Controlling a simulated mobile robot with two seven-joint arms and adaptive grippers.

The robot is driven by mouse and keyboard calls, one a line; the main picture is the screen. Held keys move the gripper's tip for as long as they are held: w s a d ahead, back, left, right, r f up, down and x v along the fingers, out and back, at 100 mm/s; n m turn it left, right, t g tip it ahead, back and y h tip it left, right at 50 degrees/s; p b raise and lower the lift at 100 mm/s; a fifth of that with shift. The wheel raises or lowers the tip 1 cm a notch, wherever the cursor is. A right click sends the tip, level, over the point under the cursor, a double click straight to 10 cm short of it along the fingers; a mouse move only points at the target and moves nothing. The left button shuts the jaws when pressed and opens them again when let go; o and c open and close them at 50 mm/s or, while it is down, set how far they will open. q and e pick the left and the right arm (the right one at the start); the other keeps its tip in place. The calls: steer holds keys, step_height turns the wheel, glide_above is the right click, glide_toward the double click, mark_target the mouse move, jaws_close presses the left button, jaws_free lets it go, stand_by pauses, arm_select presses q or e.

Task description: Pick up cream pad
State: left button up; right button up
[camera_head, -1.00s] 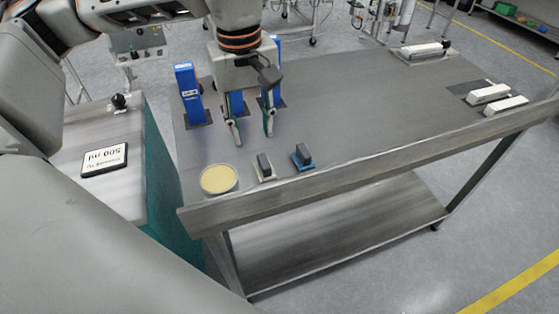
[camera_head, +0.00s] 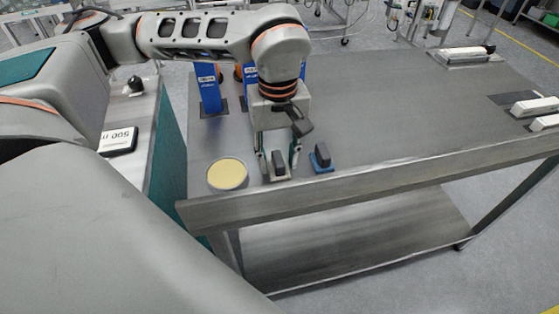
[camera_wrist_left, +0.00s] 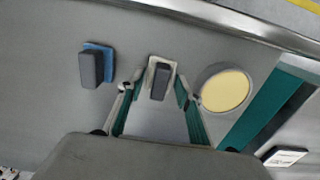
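The cream pad (camera_head: 281,176) has a light base with a dark grey upright block on top. It sits on the metal table near the front edge. In the wrist view the cream pad (camera_wrist_left: 154,68) lies between and slightly beyond the fingertips. My left gripper (camera_head: 279,168) is open above the table, one finger on each side of the pad. In the wrist view the left gripper (camera_wrist_left: 159,93) shows a gap between each fingertip and the dark block. Whether the fingers touch the base is unclear. My right gripper is not in view.
A blue pad (camera_head: 321,160) with a dark block stands just right of the cream pad. A round dish with yellow contents (camera_head: 227,175) is close on its left. Blue upright holders (camera_head: 209,90) stand behind. The table's middle is clear.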

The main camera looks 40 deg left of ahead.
arm_select(q)
jaws_close()
stand_by(0.3)
step_height(320, 180, up, 11)
steer(key=p, duration=0.2)
step_height(320, 180, up, 9)
steer(key=p, duration=0.2)
glide_above(278, 158)
